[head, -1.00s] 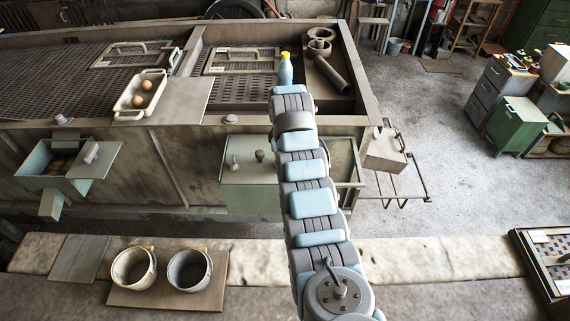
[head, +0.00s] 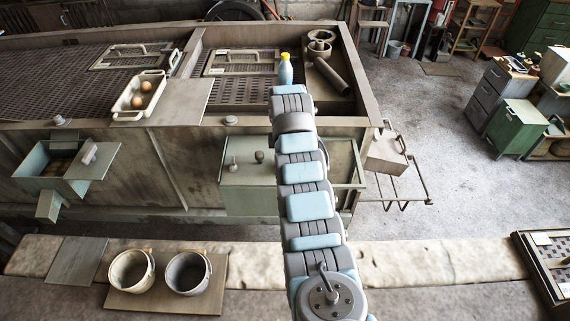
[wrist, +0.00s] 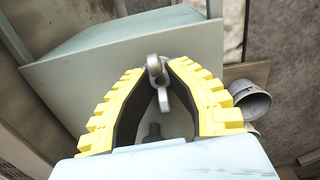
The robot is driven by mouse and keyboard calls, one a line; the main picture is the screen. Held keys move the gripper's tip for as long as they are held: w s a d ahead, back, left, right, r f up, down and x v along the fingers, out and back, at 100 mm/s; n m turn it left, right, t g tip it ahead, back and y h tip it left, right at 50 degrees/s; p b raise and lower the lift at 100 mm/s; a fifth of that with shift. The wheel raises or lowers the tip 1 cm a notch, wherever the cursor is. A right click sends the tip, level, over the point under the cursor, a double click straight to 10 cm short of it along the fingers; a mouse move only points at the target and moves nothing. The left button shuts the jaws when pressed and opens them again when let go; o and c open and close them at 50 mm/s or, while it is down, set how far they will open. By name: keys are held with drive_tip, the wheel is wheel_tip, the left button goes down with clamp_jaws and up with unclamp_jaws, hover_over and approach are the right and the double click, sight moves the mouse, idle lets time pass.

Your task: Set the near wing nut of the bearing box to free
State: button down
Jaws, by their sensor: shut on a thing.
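In the wrist view my gripper (wrist: 161,66), with yellow-ridged dark fingers, is shut on a grey metal wing nut (wrist: 156,70). The wing nut's lobes show between and just beyond the fingertips, at a grey-green plate (wrist: 100,70). A dark round-ended part (wrist: 153,132) shows lower between the fingers; I cannot tell what it is.
Two round pots (head: 188,272) stand on a board at the front left; one pot (wrist: 250,99) shows in the wrist view. A yellow-capped bottle (head: 286,72) stands behind my arm. A metal rack (head: 400,186) juts out right of the box.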

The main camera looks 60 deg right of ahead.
drive_tip(key=c, duration=0.9)
unclamp_jaws()
wheel_tip(320, 180, up, 12)
idle(0.8)
